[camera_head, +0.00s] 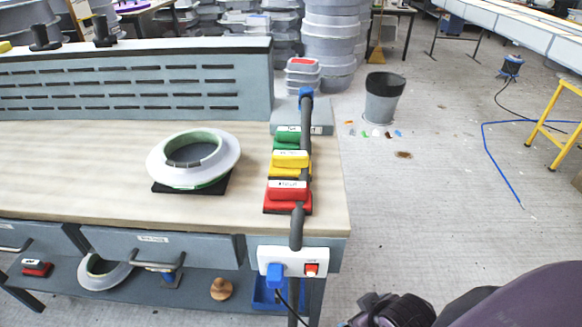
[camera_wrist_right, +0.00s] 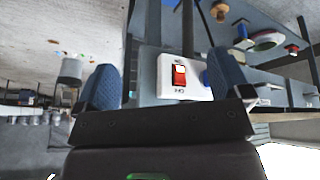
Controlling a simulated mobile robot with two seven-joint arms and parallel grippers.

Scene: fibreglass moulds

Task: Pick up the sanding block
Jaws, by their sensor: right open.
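Sanding blocks stand in a row at the right end of the workbench: a green one (camera_head: 288,138), a yellow one (camera_head: 289,160) and a red one (camera_head: 287,190), each with a pale label. A similar red block (camera_head: 37,268) lies on the lower shelf at the left. My right gripper (camera_wrist_right: 166,82) is open and empty in the right wrist view, its blue finger pads on either side of the white switch box. In the head view, my right gripper is low at the bottom edge, off the bench's right side, apart from the blocks. My left gripper is out of view.
A white ring mould (camera_head: 226,165) lies on the workbench (camera_head: 80,165). A dark hose (camera_head: 305,130) runs along the blocks' right side. A white switch box (camera_head: 292,262) with a blue plug hangs at the bench's front. A grey bin (camera_head: 382,105) stands on open floor behind.

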